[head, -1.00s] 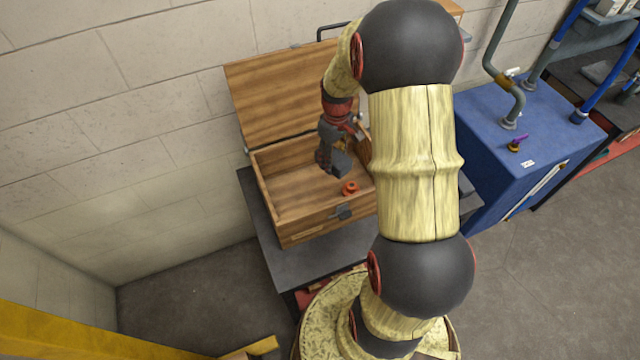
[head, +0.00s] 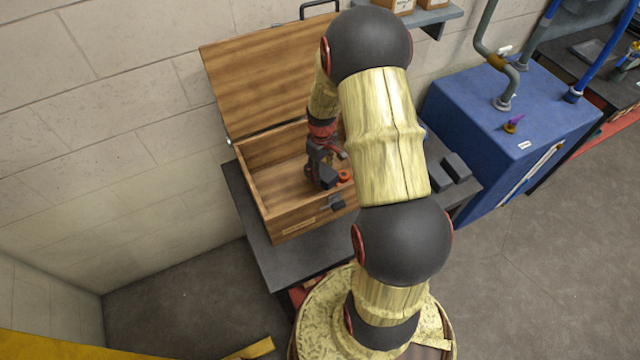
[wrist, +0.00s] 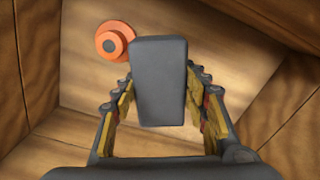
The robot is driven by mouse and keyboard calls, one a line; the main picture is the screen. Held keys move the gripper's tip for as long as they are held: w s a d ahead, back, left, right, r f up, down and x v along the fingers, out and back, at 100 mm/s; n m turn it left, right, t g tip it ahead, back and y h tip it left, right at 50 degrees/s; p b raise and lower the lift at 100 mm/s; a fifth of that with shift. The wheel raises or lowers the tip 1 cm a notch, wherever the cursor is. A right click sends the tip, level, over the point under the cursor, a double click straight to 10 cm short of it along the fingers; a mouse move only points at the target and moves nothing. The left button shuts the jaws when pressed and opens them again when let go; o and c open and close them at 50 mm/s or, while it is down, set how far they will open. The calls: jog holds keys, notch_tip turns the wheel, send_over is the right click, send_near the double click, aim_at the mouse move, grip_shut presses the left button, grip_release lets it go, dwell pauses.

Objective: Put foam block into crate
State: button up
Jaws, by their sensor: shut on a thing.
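The foam block is a dark grey block (wrist: 158,80) held between the fingers of my gripper (wrist: 160,105) in the wrist view. In the head view the block (head: 328,177) hangs below my gripper (head: 319,166), inside the walls of the crate. The crate is a wooden box (head: 284,222) with its hinged lid (head: 260,75) open against the wall. I cannot tell if the block touches the crate floor. An orange round part (head: 345,177) lies in the crate near the block; it also shows in the wrist view (wrist: 114,41). My arm hides the crate's right side.
The crate stands on a dark table (head: 262,238). Other dark grey blocks (head: 456,167) lie on the table right of my arm. A blue cabinet (head: 490,140) stands to the right. The left part of the crate floor is clear.

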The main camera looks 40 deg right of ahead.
jog(key=shift+f+b, duration=0.6)
jog(key=shift+f, duration=2.3)
jog(key=shift+f, duration=0.2)
jog(key=o, duration=0.9)
